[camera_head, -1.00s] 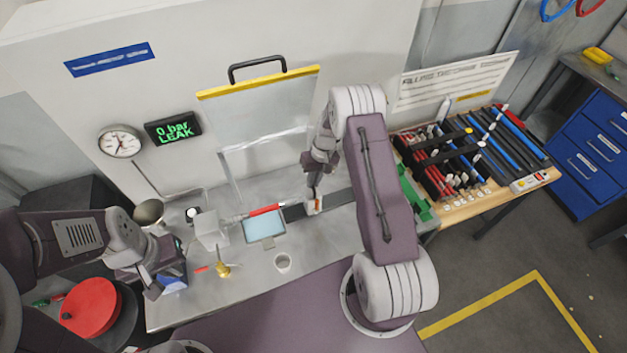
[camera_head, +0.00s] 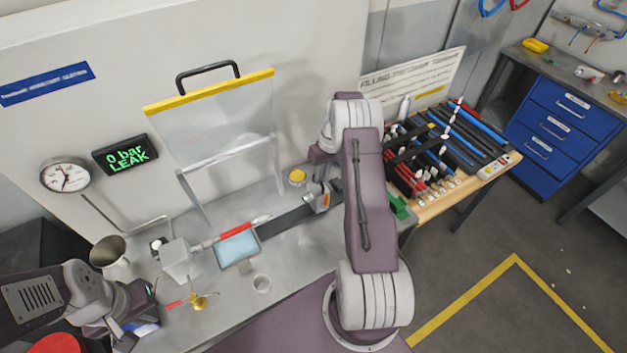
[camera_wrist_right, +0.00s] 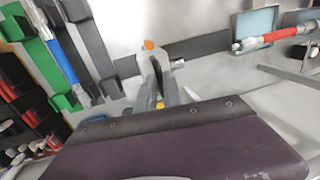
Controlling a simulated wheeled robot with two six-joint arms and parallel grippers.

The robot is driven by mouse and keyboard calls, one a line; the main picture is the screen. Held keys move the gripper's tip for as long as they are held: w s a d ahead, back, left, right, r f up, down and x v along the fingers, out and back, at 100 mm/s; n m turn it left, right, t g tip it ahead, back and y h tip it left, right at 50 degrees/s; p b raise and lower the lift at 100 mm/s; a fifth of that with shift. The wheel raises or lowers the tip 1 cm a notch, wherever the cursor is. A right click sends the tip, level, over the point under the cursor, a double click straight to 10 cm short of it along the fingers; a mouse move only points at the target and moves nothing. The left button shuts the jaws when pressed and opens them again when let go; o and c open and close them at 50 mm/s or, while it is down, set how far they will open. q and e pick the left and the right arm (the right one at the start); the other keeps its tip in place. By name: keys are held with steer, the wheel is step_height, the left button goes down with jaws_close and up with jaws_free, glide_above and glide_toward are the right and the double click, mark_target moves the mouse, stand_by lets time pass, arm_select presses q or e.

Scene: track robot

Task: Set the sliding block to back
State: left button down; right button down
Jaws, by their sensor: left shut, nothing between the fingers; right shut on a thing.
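The sliding block is a small grey piece with an orange top, on the dark rail (camera_head: 283,224) that runs along the metal bench. The block (camera_head: 322,203) is at the rail's right part in the head view. My right gripper (camera_head: 325,189) is shut on it, partly hidden by my own arm. The right wrist view shows the orange-topped block (camera_wrist_right: 150,45) at the fingertips of my right gripper (camera_wrist_right: 158,82). My left gripper (camera_head: 140,312) is shut and empty over the bench's left front.
A red-handled tool (camera_head: 232,231) and a pale blue tray (camera_head: 237,249) lie left of the block. A raised clear guard (camera_head: 215,120) stands behind. A yellow-topped round part (camera_head: 297,177) is behind the rail. A display (camera_head: 125,154) reads "0 bar LEAK".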

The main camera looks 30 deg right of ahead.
steer(key=c, duration=1.5)
jaws_free()
steer(key=shift+d+r, duration=0.15)
steer(key=shift+d, duration=0.1)
steer(key=shift+c, duration=0.2)
arm_select(q)
steer(key=shift+d+r, duration=0.15)
steer(key=shift+d, duration=0.15)
arm_select(e)
steer(key=shift+o, duration=0.2)
steer(key=shift+d, duration=0.1)
